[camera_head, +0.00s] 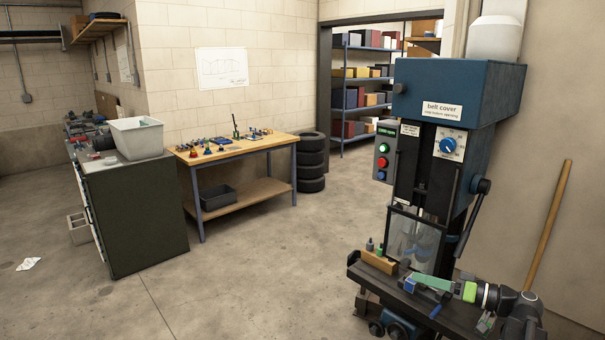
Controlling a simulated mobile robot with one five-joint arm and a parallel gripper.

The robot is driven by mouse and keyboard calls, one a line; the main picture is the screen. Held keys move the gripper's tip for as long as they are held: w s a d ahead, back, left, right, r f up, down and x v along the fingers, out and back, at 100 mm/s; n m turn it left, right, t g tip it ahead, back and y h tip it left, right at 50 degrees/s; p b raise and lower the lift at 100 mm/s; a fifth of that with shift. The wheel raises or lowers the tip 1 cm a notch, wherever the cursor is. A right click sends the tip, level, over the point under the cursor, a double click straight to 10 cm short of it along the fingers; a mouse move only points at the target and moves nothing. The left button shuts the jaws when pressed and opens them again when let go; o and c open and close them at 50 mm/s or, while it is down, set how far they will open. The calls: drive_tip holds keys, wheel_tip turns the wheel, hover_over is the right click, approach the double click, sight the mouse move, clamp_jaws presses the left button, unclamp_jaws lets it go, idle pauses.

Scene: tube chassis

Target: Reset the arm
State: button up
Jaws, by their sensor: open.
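My arm enters at the lower right of the head view, with a dark rounded joint and a pale ring near the wrist. It reaches left over the dark work table of the drill press (451,170). My gripper (423,297) is at its end, low over the table, pointing left and open. Blue tips show on it. A flat green strip lies along the gripper; I cannot tell whether it is part of it or a separate piece. I see nothing clearly held between the jaws.
A tan block (379,262) and small bottles (370,245) stand just left of my gripper. The clear guard (412,241) hangs behind it. A wooden pole (548,225) leans on the right wall. A workbench (268,143), dark cabinet (145,215) and stacked tyres (311,163) stand farther back. The middle floor is clear.

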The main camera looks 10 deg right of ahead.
drive_tip(key=w+a+f+n+g+h, duration=0.1)
drive_tip(key=a+f+g, duration=0.25)
drive_tip(key=a, duration=0.75)
drive_tip(key=w+a+f+n+g, duration=0.1)
drive_tip(key=a+f+n+g, duration=0.3)
drive_tip(key=a, duration=0.7)
drive_tip(key=w+a+f+m+g+h, duration=0.1)
drive_tip(key=a+f+g, duration=0.2)
drive_tip(key=a+f, duration=0.55)
drive_tip(key=s+a+f+g+h, duration=0.2)
drive_tip(key=s+a+f+h, duration=0.25)
drive_tip(key=a, duration=0.25)
drive_tip(key=d+f+m+h, duration=0.1)
drive_tip(key=d+m+h, duration=0.4)
drive_tip(key=d, duration=0.4)
drive_tip(key=shift+f+m+h, duration=0.35)
drive_tip(key=shift+m, duration=0.05)
